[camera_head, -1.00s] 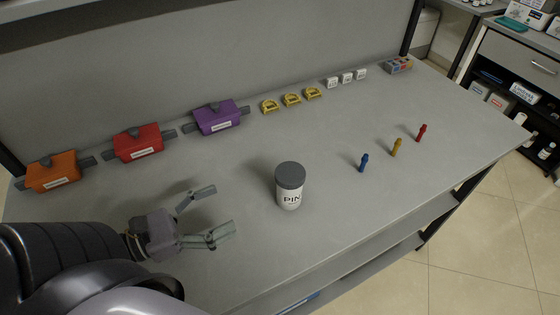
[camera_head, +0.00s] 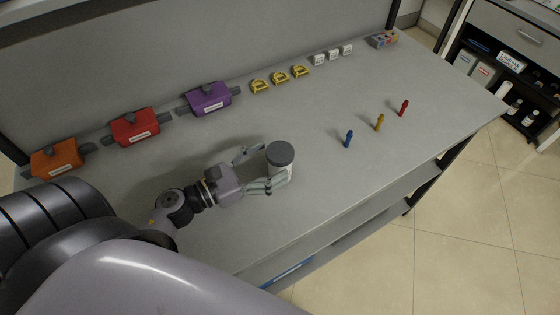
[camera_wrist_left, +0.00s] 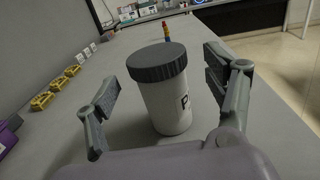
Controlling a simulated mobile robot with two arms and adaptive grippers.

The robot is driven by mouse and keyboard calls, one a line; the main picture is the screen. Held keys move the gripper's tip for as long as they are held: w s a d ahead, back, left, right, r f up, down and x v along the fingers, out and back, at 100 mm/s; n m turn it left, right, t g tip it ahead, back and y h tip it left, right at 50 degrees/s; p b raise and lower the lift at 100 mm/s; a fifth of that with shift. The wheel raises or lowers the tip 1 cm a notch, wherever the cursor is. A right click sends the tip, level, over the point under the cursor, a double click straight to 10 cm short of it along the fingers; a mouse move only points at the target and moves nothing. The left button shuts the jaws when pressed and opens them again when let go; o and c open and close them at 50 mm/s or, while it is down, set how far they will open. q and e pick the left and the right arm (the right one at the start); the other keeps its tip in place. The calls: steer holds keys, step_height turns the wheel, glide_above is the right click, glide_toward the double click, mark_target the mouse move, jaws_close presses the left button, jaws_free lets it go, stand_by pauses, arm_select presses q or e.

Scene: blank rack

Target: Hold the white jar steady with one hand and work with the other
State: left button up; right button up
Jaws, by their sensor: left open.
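The white jar (camera_head: 282,163) with a dark grey lid stands upright on the grey bench in the head view. It also shows in the left wrist view (camera_wrist_left: 168,100), with part of its label visible. My left gripper (camera_head: 268,168) is open, with one finger on each side of the jar. In the left wrist view the left gripper (camera_wrist_left: 165,95) shows a gap between each finger and the jar. In the head view the near finger covers part of the jar's lower side. My right gripper is not in view.
Blue (camera_head: 348,139), yellow (camera_head: 380,122) and red (camera_head: 404,108) pegs stand to the right. Orange (camera_head: 57,160), red (camera_head: 135,126) and purple (camera_head: 208,99) boxes, yellow pieces (camera_head: 280,77) and white blocks (camera_head: 333,54) line the back. The bench (camera_head: 320,195) is clear around the jar.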

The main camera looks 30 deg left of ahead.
mark_target(282, 155)
arm_select(q)
steer(key=p+x, duration=0.1)
steer(key=x, duration=0.3)
steer(key=shift+w+r+p, duration=0.1)
steer(key=shift+w+p, duration=0.05)
steer(key=shift+p, duration=0.2)
steer(key=shift+c, duration=0.3)
steer(key=c, duration=1.2)
